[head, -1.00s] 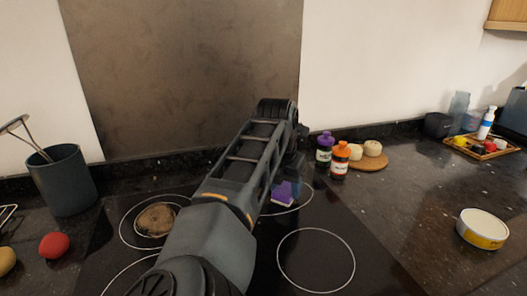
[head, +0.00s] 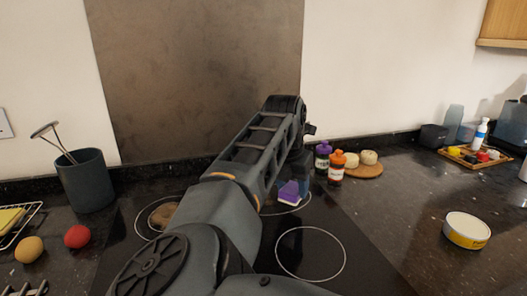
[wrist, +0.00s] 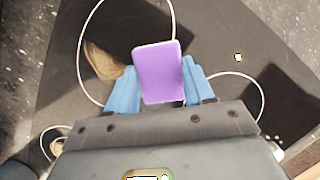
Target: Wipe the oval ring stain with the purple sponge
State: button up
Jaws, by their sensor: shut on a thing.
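The purple sponge (head: 289,193) is between the blue fingers of my gripper (head: 297,184), low over the back part of the black hob (head: 262,262). In the wrist view my gripper (wrist: 160,86) is shut on the sponge (wrist: 158,62), with one finger on each side. I cannot tell if the sponge touches the hob. A brown roundish patch (head: 162,216) lies on the hob at left, partly hidden by my arm. It also shows in the wrist view (wrist: 101,63), left of the sponge and partly behind the left finger. I cannot make out a clear oval ring.
A purple-capped bottle (head: 323,157) and an orange-capped bottle (head: 337,168) stand close right of my gripper. A grey utensil pot (head: 84,182) and a red ball (head: 77,236) are at left. The front-right hob is clear.

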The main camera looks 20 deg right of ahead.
aim_at(295, 186)
jog(key=shift+r+p, duration=0.75)
jog(key=shift+r, duration=1.2)
